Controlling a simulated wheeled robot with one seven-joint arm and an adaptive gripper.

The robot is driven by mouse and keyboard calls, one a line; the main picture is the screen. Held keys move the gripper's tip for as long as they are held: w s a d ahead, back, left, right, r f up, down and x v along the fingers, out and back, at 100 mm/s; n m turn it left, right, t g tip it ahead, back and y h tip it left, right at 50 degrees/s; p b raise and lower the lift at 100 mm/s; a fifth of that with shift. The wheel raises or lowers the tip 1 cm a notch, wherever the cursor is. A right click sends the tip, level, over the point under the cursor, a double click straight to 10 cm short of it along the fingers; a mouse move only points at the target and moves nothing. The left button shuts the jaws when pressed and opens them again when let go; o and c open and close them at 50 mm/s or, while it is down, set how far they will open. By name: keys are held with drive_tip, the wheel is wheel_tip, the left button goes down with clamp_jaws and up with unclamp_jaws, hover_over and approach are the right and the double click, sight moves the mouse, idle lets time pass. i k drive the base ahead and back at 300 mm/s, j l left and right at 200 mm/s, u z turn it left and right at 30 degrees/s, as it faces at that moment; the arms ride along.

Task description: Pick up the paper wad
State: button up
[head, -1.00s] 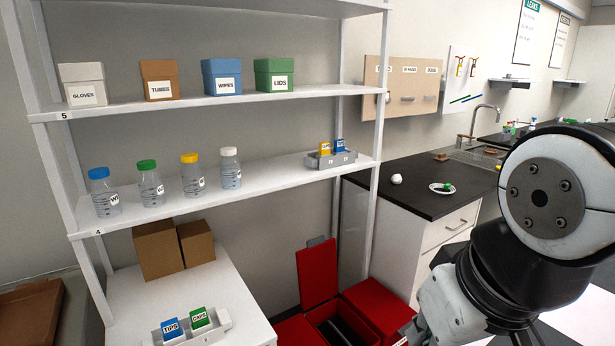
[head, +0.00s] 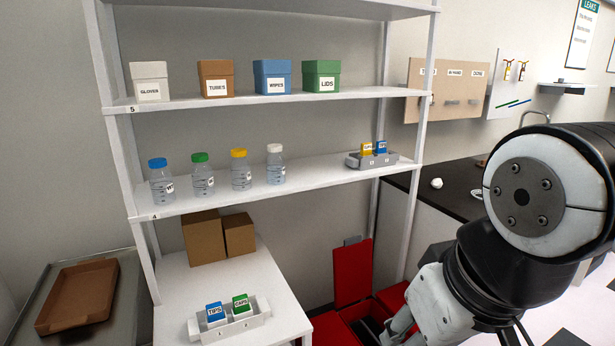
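A small white paper wad (head: 437,183) lies on the black countertop (head: 456,200) to the right of the shelf. My arm fills the right side of the head view, in front of the counter. The end of my arm points down toward the lower middle, and my gripper's fingertips are not clearly visible, so its opening cannot be made out. The wad is apart from my arm.
A white shelf unit (head: 270,99) holds labelled boxes and several capped bottles. An open red bin (head: 352,272) stands on the floor below. A brown tray (head: 82,292) lies at the lower left. Wall boards hang behind the counter.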

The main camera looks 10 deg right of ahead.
sight(436, 183)
drive_tip(key=i+l+u, duration=0.1)
drive_tip(key=l+u, duration=0.25)
drive_tip(key=i+l+u, duration=0.1)
drive_tip(key=l+u, duration=0.2)
drive_tip(key=l, duration=0.25)
drive_tip(key=l+u, duration=0.25)
drive_tip(key=l, duration=1.1)
drive_tip(key=l+u, duration=0.2)
drive_tip(key=l, duration=2.2)
drive_tip(key=k+l, duration=0.15)
drive_tip(key=l, duration=0.95)
